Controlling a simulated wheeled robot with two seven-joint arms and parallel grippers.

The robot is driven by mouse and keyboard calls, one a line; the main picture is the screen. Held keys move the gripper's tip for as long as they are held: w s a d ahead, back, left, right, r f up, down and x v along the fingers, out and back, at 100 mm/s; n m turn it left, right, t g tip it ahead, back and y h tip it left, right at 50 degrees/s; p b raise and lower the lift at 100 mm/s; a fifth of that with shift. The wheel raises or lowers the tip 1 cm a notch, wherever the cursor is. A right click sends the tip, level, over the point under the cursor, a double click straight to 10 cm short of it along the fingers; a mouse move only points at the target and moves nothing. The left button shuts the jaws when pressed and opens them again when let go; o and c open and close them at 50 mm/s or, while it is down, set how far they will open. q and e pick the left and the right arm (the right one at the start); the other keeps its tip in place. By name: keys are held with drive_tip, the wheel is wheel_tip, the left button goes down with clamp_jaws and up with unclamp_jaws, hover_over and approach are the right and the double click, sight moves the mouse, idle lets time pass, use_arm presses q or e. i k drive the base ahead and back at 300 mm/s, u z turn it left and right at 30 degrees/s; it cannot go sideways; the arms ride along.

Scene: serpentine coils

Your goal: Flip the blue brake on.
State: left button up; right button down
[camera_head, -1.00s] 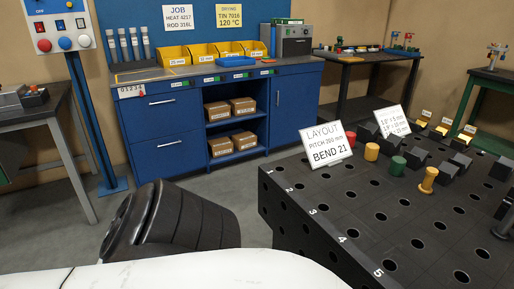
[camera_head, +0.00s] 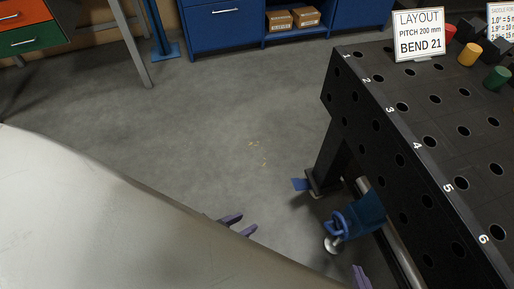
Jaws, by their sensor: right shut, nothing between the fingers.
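Under the near side of the black table, a blue bracket-like part with a rounded loop (camera_head: 345,222) sits above a pale round foot. My right gripper (camera_head: 361,278) shows only a purple tip at the bottom edge, below the blue loop; the rest is hidden.
The black perforated table (camera_head: 425,150) fills the right side, with a layout sign (camera_head: 419,35) on top. A grey pipe (camera_head: 400,262) runs low beside it. Grey floor (camera_head: 220,130) is clear to the left. Blue cabinets (camera_head: 225,28) stand at the back.

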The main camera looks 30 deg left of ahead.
sight(301, 184)
drive_tip(key=u, duration=0.2)
drive_tip(key=k, duration=0.5)
drive_tip(key=u, duration=1.2)
drive_tip(key=i, duration=1.15)
drive_tip(key=z, duration=2.3)
